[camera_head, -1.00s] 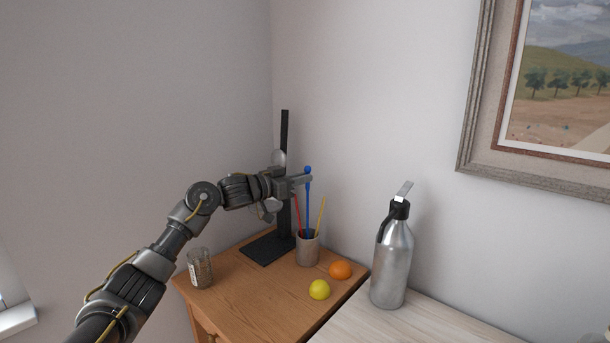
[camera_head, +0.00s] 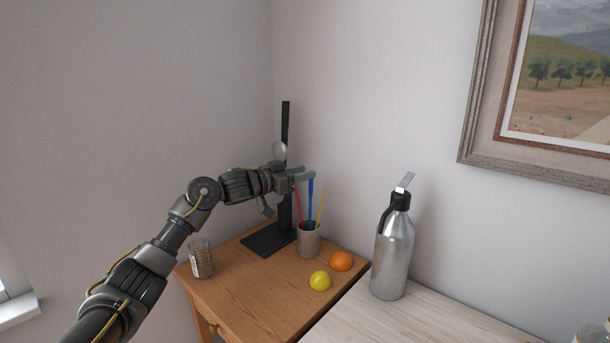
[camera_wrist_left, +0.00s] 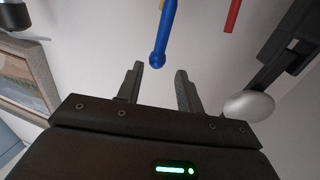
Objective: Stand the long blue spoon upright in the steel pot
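The long blue spoon (camera_head: 310,205) stands nearly upright in the grey pot (camera_head: 309,241), beside a red stick (camera_head: 299,205) and a yellow stick (camera_head: 321,207). Its lower end is hidden inside the pot. My left gripper (camera_head: 306,176) is at the top of the spoon, hiding that end in the head view. In the left wrist view its fingers (camera_wrist_left: 159,70) are open and apart. The spoon's round blue end (camera_wrist_left: 158,58) lies between the fingertips or just beyond them, touching neither finger. My right gripper is not in view.
A black stand (camera_head: 286,125) with a pale round piece (camera_head: 279,150) is close behind my left gripper. A glass jar (camera_head: 201,258), a lemon (camera_head: 320,281) and an orange (camera_head: 341,261) sit on the wooden table (camera_head: 262,291). A steel bottle (camera_head: 393,255) stands to the right.

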